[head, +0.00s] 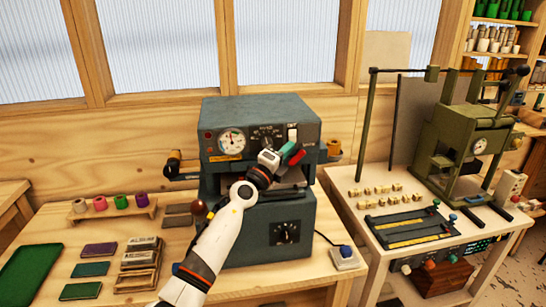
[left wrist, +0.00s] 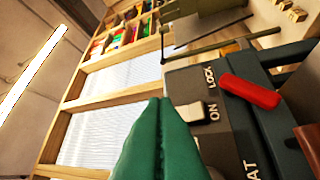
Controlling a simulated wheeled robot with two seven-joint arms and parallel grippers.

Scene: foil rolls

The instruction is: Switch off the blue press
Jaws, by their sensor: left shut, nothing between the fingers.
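The blue press (head: 225,112) is a blue-grey machine on the left wooden bench, with a round gauge (head: 231,141) and a dial on its front. Its pale switch (head: 292,133) sits at the upper right of the panel. In the left wrist view the switch (left wrist: 191,112) lies beside the printed words ON and LOCK; its exact position is hard to tell. My left gripper (head: 289,149) has green fingers, shut and empty, just below the switch in the head view. In the left wrist view its fingertips (left wrist: 162,101) are close to the switch; contact cannot be told. My right gripper is out of view.
A red lever (head: 297,157) is right beside my left fingers; it also shows in the left wrist view (left wrist: 249,92). A lower box with a black knob (head: 285,233) sits below. An olive press (head: 462,140) stands on the right table. Colored foil rolls (head: 120,202) are at left.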

